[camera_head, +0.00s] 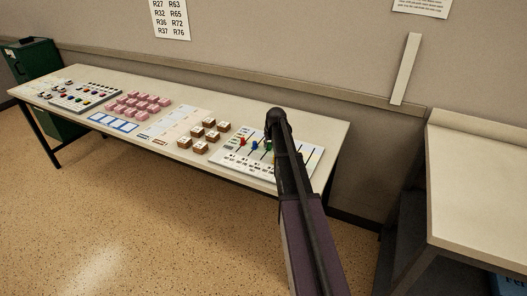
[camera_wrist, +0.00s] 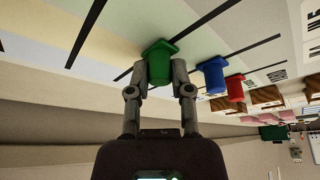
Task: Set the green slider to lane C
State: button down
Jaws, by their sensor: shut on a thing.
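The slider board (camera_head: 226,166) is a white panel with dark slots at the right end of the long table, partly covered by my arm in the head view. The green slider (camera_wrist: 157,52) is a green knob in a dark slot; it also shows in the head view (camera_head: 268,147), just left of my arm. My gripper (camera_wrist: 160,73) is shut on it, one finger on each side. The blue slider (camera_wrist: 215,76) and red slider (camera_wrist: 236,88) stand beside it, to the right in the wrist view. Pale coloured bands cross the slots; I cannot read the lane letters.
Brown blocks (camera_head: 198,138) stand left of the board, with pink blocks (camera_head: 138,102) and another panel (camera_head: 86,96) farther left. A white strip leans on the wall (camera_head: 405,70). A second table (camera_head: 480,190) stands at the right. A dark green cabinet (camera_head: 36,62) stands far left.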

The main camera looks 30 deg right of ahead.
jog(key=shift+w+d, duration=1)
jog(key=shift+d, duration=0.25)
jog(key=shift+s, duration=0.1)
jog(key=c, duration=0.5)
grip_release()
jog(key=shift+c, duration=0.2)
